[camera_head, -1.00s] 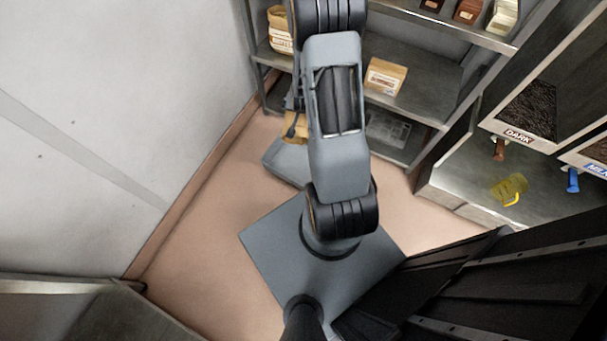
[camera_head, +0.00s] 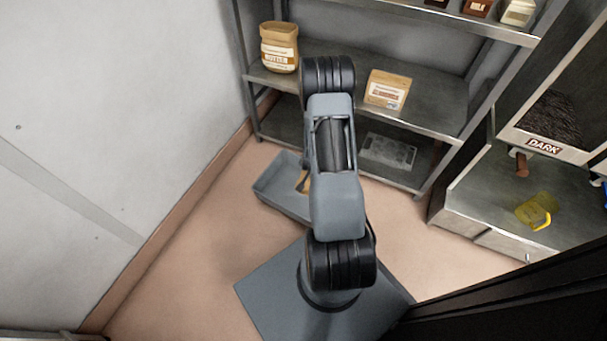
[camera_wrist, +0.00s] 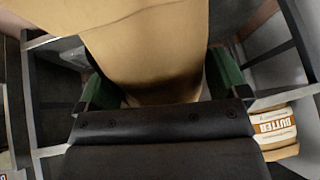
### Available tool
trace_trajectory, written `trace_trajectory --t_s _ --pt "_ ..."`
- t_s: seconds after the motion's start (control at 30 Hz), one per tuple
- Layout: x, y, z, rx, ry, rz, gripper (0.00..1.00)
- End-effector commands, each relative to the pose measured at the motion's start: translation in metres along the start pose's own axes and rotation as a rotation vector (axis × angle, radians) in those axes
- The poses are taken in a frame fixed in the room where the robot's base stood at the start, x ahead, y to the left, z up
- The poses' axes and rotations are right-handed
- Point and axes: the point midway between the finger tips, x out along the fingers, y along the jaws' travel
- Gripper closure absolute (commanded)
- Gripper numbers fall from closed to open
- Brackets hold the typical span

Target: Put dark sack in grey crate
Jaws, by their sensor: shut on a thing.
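The grey crate (camera_head: 268,196) is on the floor in front of the shelf rack, partly hidden by my arm. My gripper (camera_wrist: 160,88) shows in the wrist view with its green fingers shut on a tan paper sack (camera_wrist: 145,40). The sack's label is out of sight, so I cannot read that it is the dark one. In the head view a tan sliver of this sack (camera_head: 303,182) shows beside my arm, overlapping the crate. I cannot tell whether it is inside the crate or above it. My gripper is hidden behind the arm there.
A butter sack (camera_head: 279,48) and another tan sack (camera_head: 388,89) stand on the metal shelf; the butter sack also shows in the wrist view (camera_wrist: 272,125). A yellow jug (camera_head: 535,211) is on the right counter under the dark dispenser. Floor left of the crate is clear.

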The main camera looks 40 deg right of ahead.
Motion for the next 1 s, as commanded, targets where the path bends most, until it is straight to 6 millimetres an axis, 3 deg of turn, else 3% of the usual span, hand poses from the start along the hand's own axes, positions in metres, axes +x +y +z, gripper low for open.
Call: trace_trajectory --t_s 0.03,0.13,0.33,0.77,1.0 --pt "0.015 -0.01 -0.001 -0.002 0.001 -0.003 0.48" --pt "0.035 -0.027 -0.008 -0.002 0.0 -0.004 0.48" --pt "0.074 -0.041 -0.003 -0.001 -0.001 -0.001 0.48" --pt "0.099 -0.052 -0.002 -0.001 -0.001 -0.001 0.48" --pt "0.126 -0.048 0.014 -0.001 -0.002 0.0 0.48"
